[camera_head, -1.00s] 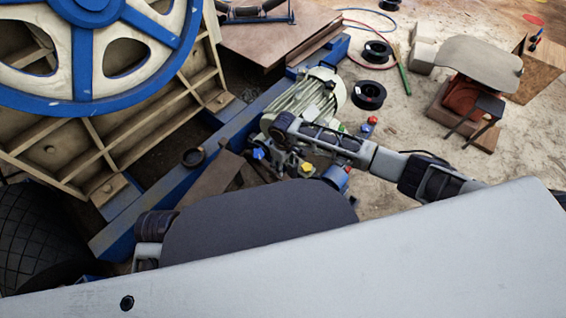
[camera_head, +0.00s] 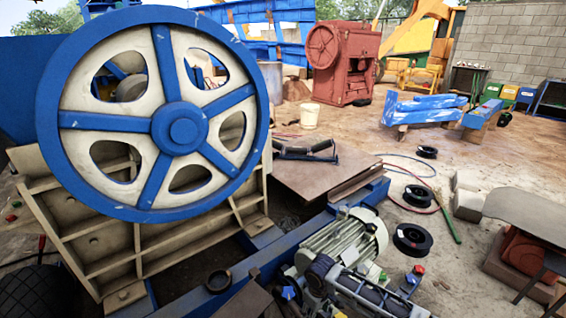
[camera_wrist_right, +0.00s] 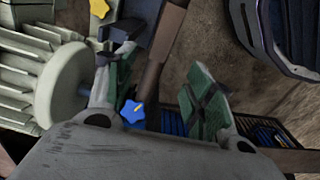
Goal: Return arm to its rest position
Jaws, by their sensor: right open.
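My right arm (camera_head: 365,295) shows at the bottom of the head view, beside the finned grey motor (camera_head: 340,243). In the right wrist view my right gripper (camera_wrist_right: 160,88) is open, its two green-padded fingers apart with nothing held. A blue star knob (camera_wrist_right: 132,112) shows between the fingers near the left one; I cannot tell how far below it is. A yellow star knob (camera_wrist_right: 99,8) is at the top of that view. The motor's fins (camera_wrist_right: 30,85) are left of the gripper. My left gripper is out of view.
The crusher's large blue-and-cream flywheel (camera_head: 180,128) fills the left. A blue beam (camera_head: 235,285) runs beside the motor. Black cable reels (camera_head: 412,240), a grey-topped stool (camera_head: 525,213) and a dark crate (camera_wrist_right: 270,135) are nearby.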

